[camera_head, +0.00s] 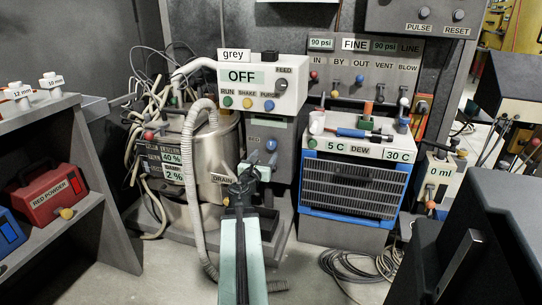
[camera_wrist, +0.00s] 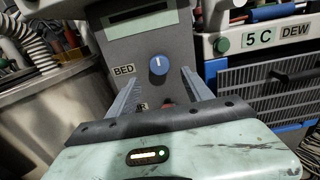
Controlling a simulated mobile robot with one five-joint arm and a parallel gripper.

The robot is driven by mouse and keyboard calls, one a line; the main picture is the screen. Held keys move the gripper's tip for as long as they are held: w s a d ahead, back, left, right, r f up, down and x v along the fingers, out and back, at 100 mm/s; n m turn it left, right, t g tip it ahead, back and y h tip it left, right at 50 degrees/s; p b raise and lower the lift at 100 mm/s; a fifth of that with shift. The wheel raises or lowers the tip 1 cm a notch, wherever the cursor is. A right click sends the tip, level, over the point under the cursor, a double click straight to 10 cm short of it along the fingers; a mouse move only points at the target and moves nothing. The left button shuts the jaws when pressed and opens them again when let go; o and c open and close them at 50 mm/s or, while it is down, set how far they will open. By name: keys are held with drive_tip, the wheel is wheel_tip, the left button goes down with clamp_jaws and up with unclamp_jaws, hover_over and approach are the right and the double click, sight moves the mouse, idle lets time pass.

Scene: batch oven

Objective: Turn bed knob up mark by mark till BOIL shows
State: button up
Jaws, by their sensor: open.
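The bed knob (camera_wrist: 158,66) is a round blue knob on a grey panel, beside a BED label (camera_wrist: 124,71). Its white mark points about straight up in the wrist view. In the head view my gripper (camera_head: 244,180) is in front of the panel's lower part.
A red control (camera_wrist: 168,103) sits below the knob, its label partly hidden by my left finger. The blue-framed DEW unit (camera_head: 355,180) stands to the right. A steel drum (camera_head: 215,150) and a ribbed hose (camera_head: 193,190) are at the left.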

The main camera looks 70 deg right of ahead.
sight(271, 146)
drive_tip(key=d, duration=0.7)
drive_tip(key=shift+w+d, duration=0.3)
drive_tip(key=shift+d, duration=0.1)
clamp_jaws()
drive_tip(key=shift+d+r, duration=0.1)
